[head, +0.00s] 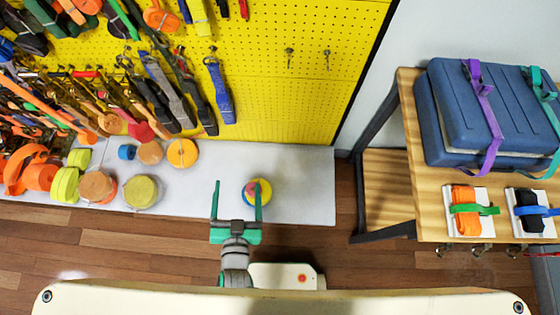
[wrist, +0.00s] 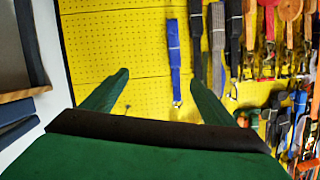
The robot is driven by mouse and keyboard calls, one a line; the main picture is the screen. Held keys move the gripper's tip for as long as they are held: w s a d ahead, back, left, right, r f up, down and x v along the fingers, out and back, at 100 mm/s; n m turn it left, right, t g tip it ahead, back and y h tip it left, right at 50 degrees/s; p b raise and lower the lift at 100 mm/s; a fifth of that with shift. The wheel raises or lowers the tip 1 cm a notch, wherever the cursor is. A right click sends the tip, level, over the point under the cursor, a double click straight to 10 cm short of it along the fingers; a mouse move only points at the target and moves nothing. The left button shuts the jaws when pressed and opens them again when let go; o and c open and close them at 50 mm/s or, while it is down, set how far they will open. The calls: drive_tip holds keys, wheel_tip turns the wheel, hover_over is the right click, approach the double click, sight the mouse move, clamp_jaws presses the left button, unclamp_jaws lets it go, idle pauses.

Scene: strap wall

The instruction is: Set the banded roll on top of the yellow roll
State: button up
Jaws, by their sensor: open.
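The banded roll (head: 265,187), with pink, yellow and dark parts, lies on the pale shelf near its right part. My gripper (head: 237,184) is open and empty; its right finger crosses in front of the banded roll in the head view, and I cannot tell the height between them. In the wrist view my gripper (wrist: 160,82) points at the yellow pegboard with nothing between its fingers. A yellow-orange roll (head: 182,153) lies to the left, nearer the wall. An olive-yellow roll (head: 140,192) lies further left; I cannot tell for sure which is the yellow roll.
More rolls, including a blue one (head: 126,152) and a tan one (head: 96,185), crowd the shelf's left part. Straps hang from the yellow pegboard (head: 290,95). A wooden table (head: 405,150) with a blue case (head: 465,110) stands right. The shelf (head: 310,185) right of the banded roll is clear.

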drive_tip(key=s+d+r+n+h, duration=0.1)
drive_tip(key=s+d+r, duration=0.4)
drive_tip(key=s+d, duration=0.4)
drive_tip(key=d, duration=0.3)
drive_tip(key=shift+s+d+r+n+t, duration=0.2)
drive_tip(key=shift+s+d+n+t, duration=0.15)
drive_tip(key=shift+s+n+t, duration=0.05)
idle(0.3)
